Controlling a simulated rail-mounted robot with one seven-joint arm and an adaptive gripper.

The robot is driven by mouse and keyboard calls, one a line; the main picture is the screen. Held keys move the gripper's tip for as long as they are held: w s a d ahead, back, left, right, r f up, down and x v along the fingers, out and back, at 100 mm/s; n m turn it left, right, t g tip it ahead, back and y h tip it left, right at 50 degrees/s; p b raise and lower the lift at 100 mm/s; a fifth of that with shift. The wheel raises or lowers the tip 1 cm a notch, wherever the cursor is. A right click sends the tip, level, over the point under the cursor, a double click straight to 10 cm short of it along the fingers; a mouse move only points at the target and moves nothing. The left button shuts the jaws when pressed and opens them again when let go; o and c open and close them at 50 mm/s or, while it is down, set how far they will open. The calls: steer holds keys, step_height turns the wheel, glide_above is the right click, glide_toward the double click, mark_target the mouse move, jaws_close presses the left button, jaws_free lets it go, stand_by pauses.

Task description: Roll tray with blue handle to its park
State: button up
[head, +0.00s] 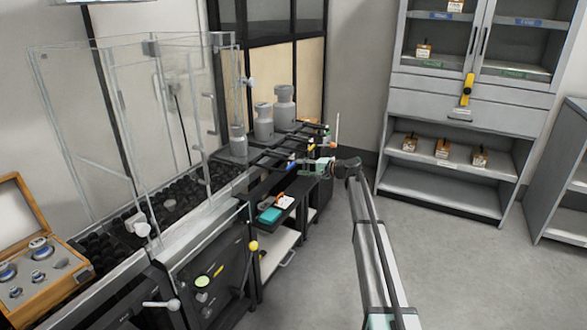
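A small blue handle (291,160) shows at the front end of one of several dark rail-like trays, on the right part of the weighing bench. The tray's body is too small and dark to make out clearly. My gripper (322,167) is at the front edge of this bench, just right of the blue handle. It is small in the view and partly merges with the dark parts behind it. I cannot tell whether its fingers touch anything or how far apart they are.
Grey cylindrical weights (285,107) stand on the bench behind the rails. A glass enclosure (130,110) fills the left, beside an open wooden weight box (40,255). A lower shelf (278,250) sits below the bench. A grey cabinet (440,190) stands at the back right. The floor (450,260) is clear.

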steer(key=v, duration=0.6)
steer(key=shift+s, duration=0.1)
steer(key=s+f+n+g+h, duration=0.3)
steer(key=s+f+g+h, duration=0.5)
steer(key=s+f, duration=3)
steer(key=s+d+f+n+g+h, duration=0.1)
steer(key=s+f+g+h, duration=0.15)
steer(key=s, duration=1.35)
steer(key=s+d+f+n+g+h, duration=0.1)
steer(key=s+f+g, duration=0.25)
steer(key=s, duration=1.35)
steer(key=s+d+f+n+g+h, duration=0.1)
steer(key=s+f+g+h, duration=0.2)
steer(key=s, duration=1.3)
step_height(320, 180, up, 14)
steer(key=w+t+y+p, duration=0.1)
steer(key=w+t+p, duration=0.1)
steer(key=p, duration=1.6)
steer(key=shift+w+a, duration=0.15)
steer(key=shift+w, duration=0.1)
